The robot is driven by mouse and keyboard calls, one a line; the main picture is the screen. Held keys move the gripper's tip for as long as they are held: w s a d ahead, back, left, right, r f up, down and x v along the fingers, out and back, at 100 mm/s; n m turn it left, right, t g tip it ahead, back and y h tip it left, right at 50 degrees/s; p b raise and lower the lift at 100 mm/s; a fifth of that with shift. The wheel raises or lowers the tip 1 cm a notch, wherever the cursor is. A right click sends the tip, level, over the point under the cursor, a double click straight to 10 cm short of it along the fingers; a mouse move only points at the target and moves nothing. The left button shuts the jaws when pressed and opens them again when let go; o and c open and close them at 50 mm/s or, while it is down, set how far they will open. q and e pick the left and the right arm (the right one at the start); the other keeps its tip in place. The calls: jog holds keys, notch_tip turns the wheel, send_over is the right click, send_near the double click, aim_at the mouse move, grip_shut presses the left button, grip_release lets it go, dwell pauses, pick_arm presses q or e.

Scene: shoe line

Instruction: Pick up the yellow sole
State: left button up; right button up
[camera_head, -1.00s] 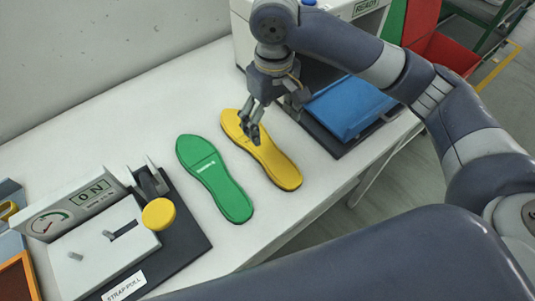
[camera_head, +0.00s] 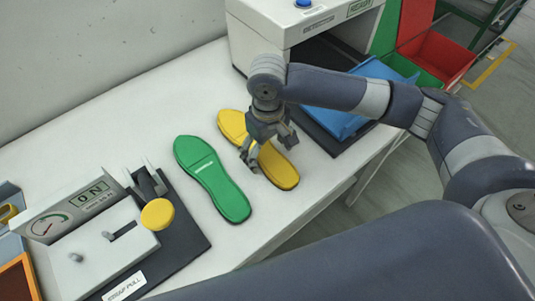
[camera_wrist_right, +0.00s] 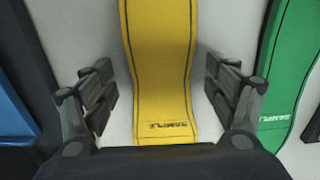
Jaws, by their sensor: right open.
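The yellow sole (camera_head: 284,171) lies flat on the white table, to the right of a green sole (camera_head: 213,178). My right gripper (camera_head: 270,158) is over the middle of the yellow sole and hides part of it. In the right wrist view, the yellow sole (camera_wrist_right: 160,70) runs between the two spread fingers of my right gripper (camera_wrist_right: 160,98), with a gap on each side. The fingers are open and hold nothing. My left gripper is not in view.
The green sole also shows close by in the right wrist view (camera_wrist_right: 290,75). A blue tray (camera_head: 343,113) lies on a dark base at the right. A strap-pull device (camera_head: 105,250) stands at the left. A white machine (camera_head: 290,35) stands behind.

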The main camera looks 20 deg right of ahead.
jog(key=c, duration=1.3)
